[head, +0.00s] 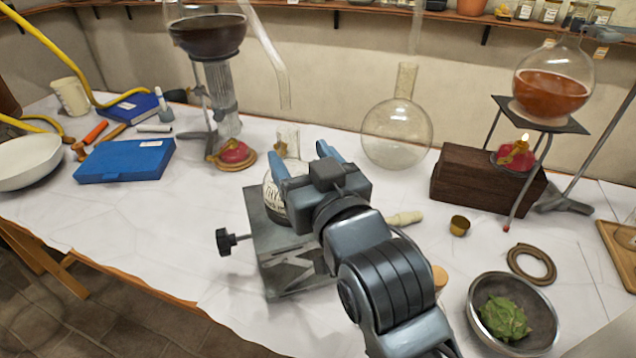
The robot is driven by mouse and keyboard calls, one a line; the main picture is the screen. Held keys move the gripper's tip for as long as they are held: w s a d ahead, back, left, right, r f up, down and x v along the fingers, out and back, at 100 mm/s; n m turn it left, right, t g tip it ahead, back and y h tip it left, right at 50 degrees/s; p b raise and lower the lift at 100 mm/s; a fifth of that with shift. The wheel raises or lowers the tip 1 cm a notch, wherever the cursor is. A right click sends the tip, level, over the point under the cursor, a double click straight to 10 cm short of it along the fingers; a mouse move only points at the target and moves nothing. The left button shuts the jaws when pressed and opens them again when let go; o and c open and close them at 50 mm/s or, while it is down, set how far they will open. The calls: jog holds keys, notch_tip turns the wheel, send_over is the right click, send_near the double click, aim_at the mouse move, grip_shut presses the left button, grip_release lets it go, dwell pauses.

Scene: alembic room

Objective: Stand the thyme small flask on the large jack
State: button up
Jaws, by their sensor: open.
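The small flask (274,203) is clear glass with a dark-lettered label on which "THY" can be read. It looks upright on the top plate of the large jack (257,222), a grey metal stand with a black knob at its left. My gripper (303,164) is open, with its blue fingers around the flask's upper part, one to each side. I cannot tell whether either finger touches the glass. My gripper and wrist hide the flask's right side and part of the jack's plate.
A large round flask (396,135) stands behind my gripper. A lit burner (514,157), a wooden block (465,183) and a tripod with a flask of red liquid (550,95) are at right. A bowl of leaves (538,330) is front right. A blue box (125,162) lies left.

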jog(key=s+d+f+m+h, duration=0.1)
jog(key=s+d+f+h, duration=0.1)
jog(key=s+d+f, duration=0.55)
jog(key=s+d+f+m+h, duration=0.2)
jog(key=s+d+f, duration=0.45)
jog(key=s, duration=0.65)
jog(key=s+d+r+g+h, duration=0.1)
jog(key=s+d, duration=0.3)
jog(key=s, duration=0.6)
jog(key=s+d+m+h, duration=0.1)
jog(key=s+d, duration=0.4)
jog(key=s, duration=0.5)
jog(key=shift+s+r+m+g+h+b, duration=0.3)
jog(key=shift+s+r+g+h, duration=0.1)
jog(key=shift+h, duration=0.1)
jog(key=shift+d, duration=0.1)
